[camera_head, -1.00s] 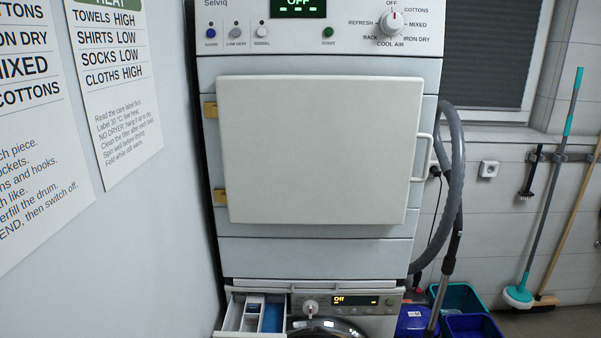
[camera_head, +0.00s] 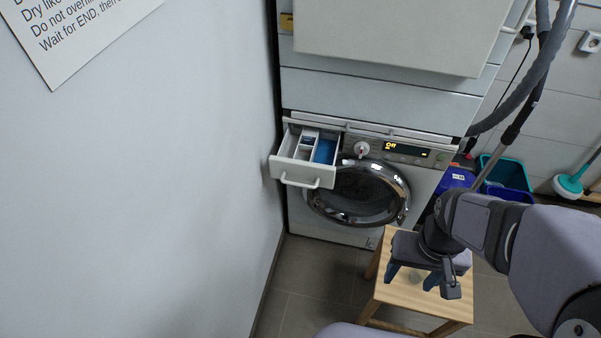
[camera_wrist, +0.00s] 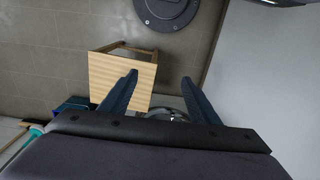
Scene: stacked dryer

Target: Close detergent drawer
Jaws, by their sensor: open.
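The detergent drawer (camera_head: 303,157) is pulled out at the upper left of the washing machine (camera_head: 330,226). It is white, with a handle (camera_head: 300,182) on its front and compartments inside, one of them blue. My gripper (camera_head: 412,284) is open and empty, pointing down over the wooden stool in front of the machine. It is to the right of the drawer and apart from it. In the wrist view the two dark fingers (camera_wrist: 160,90) are spread, with nothing between them but the floor and part of a round shiny thing. The drawer cannot be made out in the wrist view.
A wooden stool (camera_head: 400,298) stands in front of the washer, below my gripper. A wall (camera_head: 150,180) runs close along the drawer's left. The dryer (camera_head: 380,87) is stacked above. Blue and teal bins (camera_head: 510,180) stand to the right. Floor (camera_head: 312,283) is free left of the stool.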

